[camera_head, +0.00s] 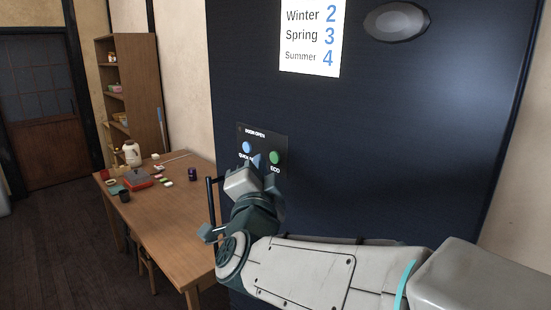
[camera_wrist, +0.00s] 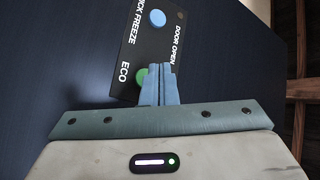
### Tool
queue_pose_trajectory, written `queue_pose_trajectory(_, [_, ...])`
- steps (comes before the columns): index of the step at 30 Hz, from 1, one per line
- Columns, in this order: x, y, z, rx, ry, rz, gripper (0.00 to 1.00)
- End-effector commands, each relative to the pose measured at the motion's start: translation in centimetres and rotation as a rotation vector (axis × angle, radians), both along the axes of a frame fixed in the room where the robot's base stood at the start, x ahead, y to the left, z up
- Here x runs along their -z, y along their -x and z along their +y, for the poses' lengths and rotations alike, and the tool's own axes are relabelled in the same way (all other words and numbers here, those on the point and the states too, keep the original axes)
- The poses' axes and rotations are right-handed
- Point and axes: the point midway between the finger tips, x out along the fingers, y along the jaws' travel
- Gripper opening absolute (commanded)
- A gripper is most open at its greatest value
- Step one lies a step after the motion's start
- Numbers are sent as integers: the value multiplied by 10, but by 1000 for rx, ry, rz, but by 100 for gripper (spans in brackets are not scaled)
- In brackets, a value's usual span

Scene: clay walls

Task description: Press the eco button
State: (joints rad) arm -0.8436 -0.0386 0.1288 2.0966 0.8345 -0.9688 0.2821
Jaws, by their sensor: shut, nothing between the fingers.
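The green eco button (camera_head: 275,157) sits on a black control panel (camera_head: 283,141), with the label ECO below it. In the wrist view the eco button (camera_wrist: 141,75) is partly covered by my fingertips. My gripper (camera_head: 257,160) is shut and empty, its blue fingers pointing at the panel. In the head view the fingertips show just left of the eco button, between it and the blue quick freeze button (camera_head: 246,147). In the wrist view the fingertips (camera_wrist: 158,70) overlap the right side of the eco button. I cannot tell whether they touch it.
The panel is on a dark blue upright front with a vertical handle (camera_head: 211,200) at its left edge. A white sheet (camera_head: 310,40) and a grey oval piece (camera_head: 397,21) are above. A wooden table (camera_head: 165,215) with several small objects stands to the left.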

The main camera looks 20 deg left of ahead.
Motion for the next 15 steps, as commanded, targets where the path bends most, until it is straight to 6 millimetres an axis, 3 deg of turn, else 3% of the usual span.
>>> queue_pose_trajectory(15, [0,43,22,-1,0,0,0])
